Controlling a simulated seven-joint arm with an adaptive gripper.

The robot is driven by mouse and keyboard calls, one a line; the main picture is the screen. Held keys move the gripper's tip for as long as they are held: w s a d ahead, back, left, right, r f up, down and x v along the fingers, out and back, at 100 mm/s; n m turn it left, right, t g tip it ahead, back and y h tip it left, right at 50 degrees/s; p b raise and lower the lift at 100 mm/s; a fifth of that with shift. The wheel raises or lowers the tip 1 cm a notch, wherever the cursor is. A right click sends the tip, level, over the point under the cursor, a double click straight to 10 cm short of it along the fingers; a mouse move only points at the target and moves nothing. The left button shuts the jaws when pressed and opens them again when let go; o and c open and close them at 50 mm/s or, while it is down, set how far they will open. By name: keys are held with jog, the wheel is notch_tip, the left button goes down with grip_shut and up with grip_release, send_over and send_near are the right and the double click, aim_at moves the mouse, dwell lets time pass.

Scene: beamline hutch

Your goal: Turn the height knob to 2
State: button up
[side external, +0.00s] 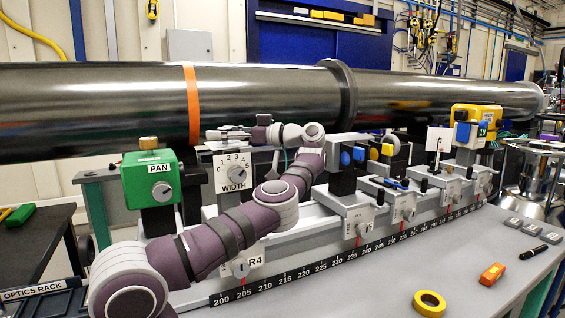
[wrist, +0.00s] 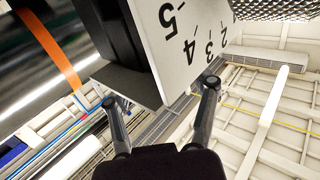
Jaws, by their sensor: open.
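No label reading HEIGHT shows in either view. In the side view, a white dial plate marked WIDTH (side external: 229,163) carries numbers around a round grey knob (side external: 236,177); its pointer is too small to read. My gripper (side external: 212,133) is just above this plate in the picture, reaching left. Beyond the fingers is a white plate with numbers 5, 4, 3 and 2 (wrist: 190,45). I cannot tell which dial this is, and no knob shows on it there.
A green PAN box (side external: 150,180) with a knob stands left of the WIDTH plate. A large dark pipe (side external: 90,105) with an orange band runs behind. A scaled rail (side external: 330,262) with several knobbed carriages extends right. Yellow tape (side external: 429,303) lies on the table.

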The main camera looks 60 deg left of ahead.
jog(key=m+t+y, duration=0.2)
jog(key=m+t, duration=0.1)
jog(key=t, duration=0.1)
jog(key=m+t+y, duration=0.3)
jog(key=t, duration=0.1)
jog(key=shift+t, duration=0.4)
jog(key=w+d+m+t, duration=0.1)
jog(key=w+d, duration=0.1)
jog(key=d, duration=0.8)
jog(key=w+d+f+m+t+h, duration=0.1)
jog(key=d+f+m+t+h, duration=0.15)
jog(key=f+h, duration=0.4)
jog(key=w+d+f+m+t+h, duration=0.1)
jog(key=f+m+h, duration=0.3)
jog(key=f, duration=0.5)
jog(key=s+d+r+m+t+h, duration=0.2)
jog(key=d+m+h, duration=0.1)
jog(key=d+m, duration=0.4)
jog(key=s+d+r+m+t+h, duration=0.1)
jog(key=s+d+m+t+h, duration=0.2)
jog(key=d+m, duration=0.4)
jog(key=shift+r+t, duration=0.35)
jog(key=shift+d+h, duration=0.1)
jog(key=shift+h, duration=0.15)
